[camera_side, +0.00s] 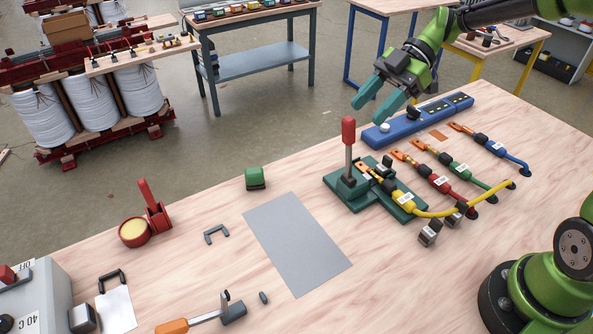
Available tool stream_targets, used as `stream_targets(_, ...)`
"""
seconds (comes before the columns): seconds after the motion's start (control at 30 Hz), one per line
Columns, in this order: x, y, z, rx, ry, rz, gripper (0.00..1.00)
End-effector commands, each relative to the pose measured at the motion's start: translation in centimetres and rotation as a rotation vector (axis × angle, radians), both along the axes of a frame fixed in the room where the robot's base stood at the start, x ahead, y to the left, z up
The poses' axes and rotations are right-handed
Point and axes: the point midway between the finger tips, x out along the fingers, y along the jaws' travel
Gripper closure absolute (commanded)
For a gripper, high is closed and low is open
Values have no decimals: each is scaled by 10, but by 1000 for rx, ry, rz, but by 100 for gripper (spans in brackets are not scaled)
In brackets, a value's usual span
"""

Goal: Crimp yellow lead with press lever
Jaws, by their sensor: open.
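The press (346,189) is a dark green base on the wooden table. Its lever (348,150) stands upright with a red knob on top. The yellow lead (435,212) lies with its labelled end on the green base and its orange lug (366,171) toward the press; whether the lug sits in the die is too small to tell.
Red (437,182), green (462,171) and blue (497,148) leads lie right of the press. A blue strip (440,112) lies behind them. A grey sheet (296,243), a green block (255,178) and a red-handled tool (154,212) are to the left. The table between sheet and press is clear.

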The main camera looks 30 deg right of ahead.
Motion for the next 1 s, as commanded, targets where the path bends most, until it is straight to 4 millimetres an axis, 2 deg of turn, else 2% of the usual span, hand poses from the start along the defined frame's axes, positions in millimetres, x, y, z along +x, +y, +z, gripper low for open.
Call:
stream_targets(0.03, 1, -12, 9, -2, -4, -5, 49)
stream_targets(0.2, 1, -44, 35, -1, -4, -5, 49)
stream_targets(0.43, 0, -77, 61, -1, -2, -2, 49)
stream_targets(0.63, 0, -89, 70, 0, -1, -1, 49)
stream_targets(1.0, 0, -90, 71, 0, 0, 0, 49)
